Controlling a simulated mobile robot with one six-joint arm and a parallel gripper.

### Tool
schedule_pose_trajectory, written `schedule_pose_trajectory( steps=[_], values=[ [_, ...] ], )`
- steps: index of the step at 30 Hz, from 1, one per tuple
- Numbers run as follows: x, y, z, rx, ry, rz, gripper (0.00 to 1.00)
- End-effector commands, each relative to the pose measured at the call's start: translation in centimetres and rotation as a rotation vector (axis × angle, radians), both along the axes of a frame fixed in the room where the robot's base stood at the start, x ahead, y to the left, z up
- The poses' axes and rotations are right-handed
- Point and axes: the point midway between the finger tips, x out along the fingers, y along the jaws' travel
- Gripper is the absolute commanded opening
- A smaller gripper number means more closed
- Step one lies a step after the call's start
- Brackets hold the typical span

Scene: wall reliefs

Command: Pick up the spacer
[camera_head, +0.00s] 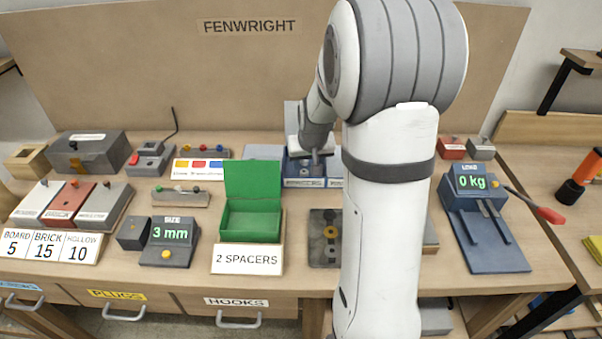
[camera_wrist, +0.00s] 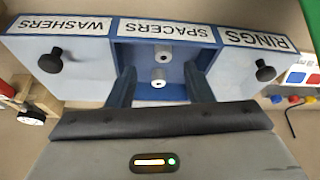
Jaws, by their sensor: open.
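Two small pale grey spacers lie in the open middle compartment of a blue parts box (camera_wrist: 205,58). In the wrist view, one spacer (camera_wrist: 162,57) is nearer the SPACERS label and the other (camera_wrist: 158,77) is closer to my gripper. My gripper (camera_wrist: 160,84) is open and empty, its two fingers reaching toward the compartment with the spacers between their lines; no contact shows. In the head view, my gripper (camera_head: 314,157) is over the blue box (camera_head: 304,182), and my arm hides part of the box and the spacers.
The WASHERS (camera_wrist: 30,55) and RINGS (camera_wrist: 250,70) compartments have lids with black knobs. A green box (camera_head: 252,222) with its lid up stands behind a "2 SPACERS" card (camera_head: 247,260). A size gauge (camera_head: 169,242) reads 3 mm. A scale (camera_head: 475,200) reads 0 kg.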

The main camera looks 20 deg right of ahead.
Motion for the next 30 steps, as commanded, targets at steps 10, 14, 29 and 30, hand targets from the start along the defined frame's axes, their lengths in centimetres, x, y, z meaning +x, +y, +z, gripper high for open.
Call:
schedule_pose_trajectory(
  steps=[10, 14, 29, 30],
  values=[
    [1.9, 0.2, -3.8, 0.001, 0.003, 0.002, 0.47],
    [2.3, 0.1, -4.8, 0.000, 0.001, 0.002, 0.47],
    [2.4, 0.1, -5.0, 0.000, 0.000, 0.003, 0.28],
    [2.4, 0.1, -5.0, 0.000, 0.000, 0.003, 0.25]
  ],
)
